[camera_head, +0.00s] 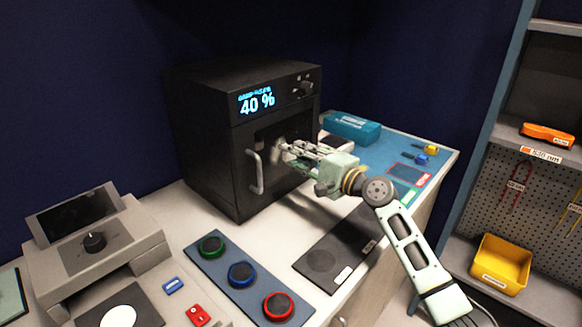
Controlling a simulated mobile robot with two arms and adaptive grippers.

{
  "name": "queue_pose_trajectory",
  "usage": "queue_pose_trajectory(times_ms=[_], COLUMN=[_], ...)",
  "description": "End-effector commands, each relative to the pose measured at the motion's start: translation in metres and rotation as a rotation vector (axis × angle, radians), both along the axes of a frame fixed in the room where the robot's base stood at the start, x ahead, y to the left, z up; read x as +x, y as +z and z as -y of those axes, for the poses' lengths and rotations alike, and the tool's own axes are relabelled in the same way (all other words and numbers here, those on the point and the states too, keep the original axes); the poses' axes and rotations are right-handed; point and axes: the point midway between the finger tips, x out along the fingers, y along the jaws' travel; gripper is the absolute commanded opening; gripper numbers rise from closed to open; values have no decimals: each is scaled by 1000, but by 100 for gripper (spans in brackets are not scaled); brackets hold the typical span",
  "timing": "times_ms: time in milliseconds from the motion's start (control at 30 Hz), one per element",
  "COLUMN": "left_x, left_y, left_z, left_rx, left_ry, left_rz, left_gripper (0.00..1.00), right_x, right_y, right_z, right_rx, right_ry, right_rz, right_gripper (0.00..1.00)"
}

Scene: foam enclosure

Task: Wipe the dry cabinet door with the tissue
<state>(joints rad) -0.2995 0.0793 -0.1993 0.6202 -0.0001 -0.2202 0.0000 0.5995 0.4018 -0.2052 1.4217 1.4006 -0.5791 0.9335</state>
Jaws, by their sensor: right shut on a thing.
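The dry cabinet (205,135) is a black box at the back of the bench. Its display reads 40 %. Its door (241,165) has a window and a pale vertical handle (254,172), and looks closed. My right gripper (279,150) is in front of the door window, to the right of the handle. It is shut on a small whitish piece that looks like the tissue (276,154). The tissue is at or very near the door surface; I cannot tell if it touches. My left gripper is not in view.
A teal box (350,127) stands right of the cabinet on a blue mat (439,157). A panel with green, blue and red round pieces (240,274) lies in front. A grey device (95,250) stands at left. Shelves with a yellow bin (501,264) are at right.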

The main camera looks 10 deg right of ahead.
Motion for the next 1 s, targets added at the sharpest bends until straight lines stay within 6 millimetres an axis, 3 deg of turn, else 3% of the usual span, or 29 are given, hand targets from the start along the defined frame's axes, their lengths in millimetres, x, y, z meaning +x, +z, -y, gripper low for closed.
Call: queue_pose_trajectory(times_ms=[333, 700, 1000], left_x=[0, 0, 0], left_y=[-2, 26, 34], left_z=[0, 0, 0], left_rx=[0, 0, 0], left_ry=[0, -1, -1], left_rz=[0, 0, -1], left_gripper=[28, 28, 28], right_x=[2, -12, -19], right_y=[2, 5, 2], right_z=[5, -21, -32], right_rx=[1, 2, 2], right_ry=[-1, 1, 2], right_rz=[0, -1, -1], right_gripper=[6, 6, 6])
